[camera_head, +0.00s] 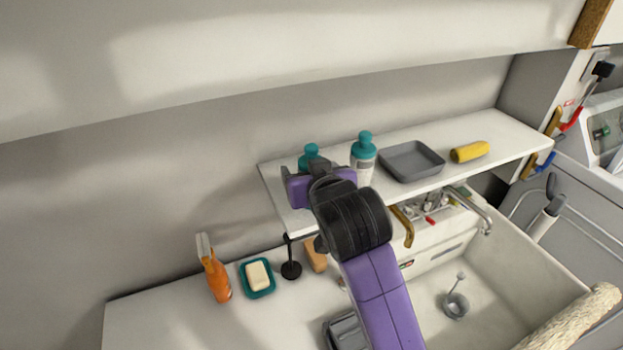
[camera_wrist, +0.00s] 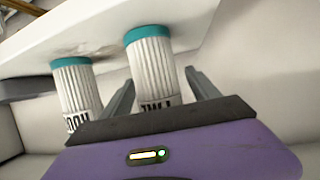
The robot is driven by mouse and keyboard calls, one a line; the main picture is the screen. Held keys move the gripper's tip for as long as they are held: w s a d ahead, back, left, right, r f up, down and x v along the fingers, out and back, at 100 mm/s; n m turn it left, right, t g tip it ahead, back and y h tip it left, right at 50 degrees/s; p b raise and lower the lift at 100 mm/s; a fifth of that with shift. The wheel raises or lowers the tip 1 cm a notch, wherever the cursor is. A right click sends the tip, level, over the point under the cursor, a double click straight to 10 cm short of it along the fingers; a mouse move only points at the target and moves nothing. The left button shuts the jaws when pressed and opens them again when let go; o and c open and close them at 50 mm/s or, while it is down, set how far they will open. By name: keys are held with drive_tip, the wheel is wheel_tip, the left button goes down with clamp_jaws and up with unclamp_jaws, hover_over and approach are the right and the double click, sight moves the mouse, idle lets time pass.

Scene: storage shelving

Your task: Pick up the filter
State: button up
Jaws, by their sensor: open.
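Nothing in view is plainly marked as a filter. A grey round drain piece with an upright stem (camera_head: 455,303) sits in the sink basin and may be it, but I cannot tell. My gripper (camera_head: 304,176) is open and empty at the front of the white shelf, far from the drain piece. It faces a teal-capped bottle (camera_head: 311,152), partly hidden behind it. In the wrist view, a white ribbed, teal-ended body (camera_wrist: 152,70) shows between the fingers (camera_wrist: 158,80). I cannot tell how deep it is between them.
A second white bottle (camera_head: 364,160) stands close to the right. The shelf (camera_head: 510,140) also holds a grey tray (camera_head: 411,161) and a yellow roll (camera_head: 469,151). Below are an orange spray bottle (camera_head: 216,278), a soap dish (camera_head: 247,268) and a faucet (camera_head: 470,207).

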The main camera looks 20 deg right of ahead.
clamp_jaws()
drive_tip(key=shift+r, duration=0.1)
